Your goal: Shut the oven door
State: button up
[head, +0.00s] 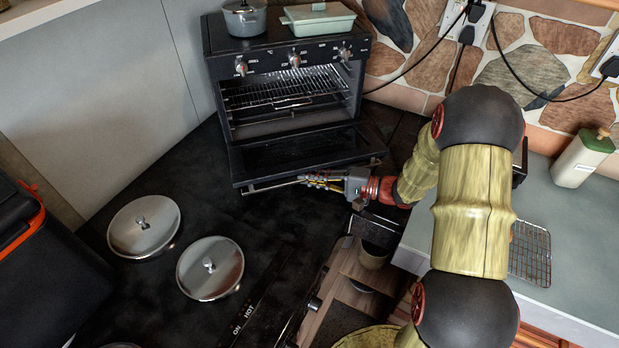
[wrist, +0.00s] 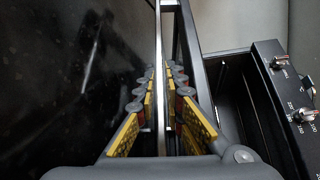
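The black oven (head: 290,60) stands at the back, and its door (head: 300,155) is folded down, showing the wire racks inside. The metal handle bar (head: 272,186) runs along the door's front edge. My gripper (head: 322,181) is at the right part of this bar. In the wrist view, my gripper (wrist: 163,74) has yellow-padded fingers on both sides of the handle bar (wrist: 159,45), with gaps visible, so it looks open around the bar. The door edge (wrist: 187,40) lies just right of the bar. Exact contact at the fingertips is hard to see.
A grey pot (head: 245,18) and a pale green dish (head: 318,19) stand on the oven. Two metal lids (head: 144,226) (head: 210,268) lie on the dark counter at left. A wire rack (head: 530,252) and a bottle (head: 583,160) are on the right counter.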

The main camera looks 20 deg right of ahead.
grip_shut()
dwell(0.4)
jog(key=shift+r+p, duration=0.7)
jog(key=shift+p, duration=0.15)
jog(key=w+r+m+g+p, duration=0.1)
jog(key=r+p, duration=0.2)
jog(key=p, duration=0.1)
jog(key=w+r+m+g+h+p, duration=0.1)
jog(key=r+p, duration=0.3)
jog(key=p, duration=0.1)
jog(key=w+r+m+g+p, duration=0.1)
jog(key=r+m+p, duration=0.1)
jog(key=r+p, duration=0.2)
jog(key=shift+h+p, duration=0.4)
jog(key=shift+p, duration=0.1)
jog(key=w+r+m+g+p, duration=0.2)
jog(key=w+r+g+p, duration=0.1)
jog(key=w+r+p, duration=0.5)
jog(key=shift+w+m+h+p, duration=0.3)
jog(key=shift+w+m+p, duration=0.15)
jog(key=shift+w, duration=0.8)
